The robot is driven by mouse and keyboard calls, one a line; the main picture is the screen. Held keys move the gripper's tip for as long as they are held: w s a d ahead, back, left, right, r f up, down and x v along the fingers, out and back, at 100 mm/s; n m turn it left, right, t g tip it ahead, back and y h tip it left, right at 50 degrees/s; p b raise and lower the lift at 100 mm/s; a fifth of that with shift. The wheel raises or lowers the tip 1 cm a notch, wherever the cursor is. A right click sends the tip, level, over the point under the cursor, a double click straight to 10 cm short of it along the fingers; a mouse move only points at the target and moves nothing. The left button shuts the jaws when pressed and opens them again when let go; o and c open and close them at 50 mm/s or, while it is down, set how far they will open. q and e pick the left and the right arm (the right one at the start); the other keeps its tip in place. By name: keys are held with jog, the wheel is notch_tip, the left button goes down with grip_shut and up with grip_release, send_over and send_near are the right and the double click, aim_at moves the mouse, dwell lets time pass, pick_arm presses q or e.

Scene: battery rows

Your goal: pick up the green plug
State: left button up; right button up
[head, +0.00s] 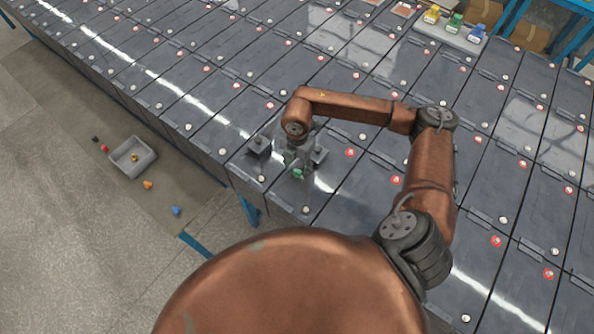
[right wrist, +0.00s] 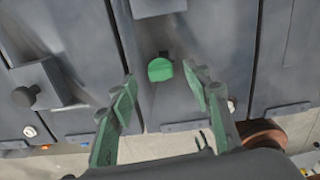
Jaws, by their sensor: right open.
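The green plug (head: 297,174) is a small green piece on top of a dark grey battery, near the row's front edge. In the right wrist view the plug (right wrist: 160,69) lies ahead of my right gripper (right wrist: 160,80), in line with the gap between its fingertips. The fingers are spread apart and nothing is held. In the head view my right gripper (head: 300,160) hangs just over the plug and partly covers that spot. My left gripper is not in view.
A grey block with a dark knob (head: 258,148) stands left of the gripper. Batteries fill the row behind. A grey bin (head: 134,157) and small coloured pieces lie on the floor at left. Yellow, green and blue items stand on a pale tray (head: 450,37) at the back.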

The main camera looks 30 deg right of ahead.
aim_at(297, 171)
notch_tip(297, 171, down, 2)
jog(key=shift+f, duration=0.5)
jog(key=shift+c, duration=0.3)
jog(key=shift+d, duration=0.1)
jog(key=c, duration=0.8)
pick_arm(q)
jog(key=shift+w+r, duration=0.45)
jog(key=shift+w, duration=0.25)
pick_arm(e)
jog(key=shift+c, duration=0.5)
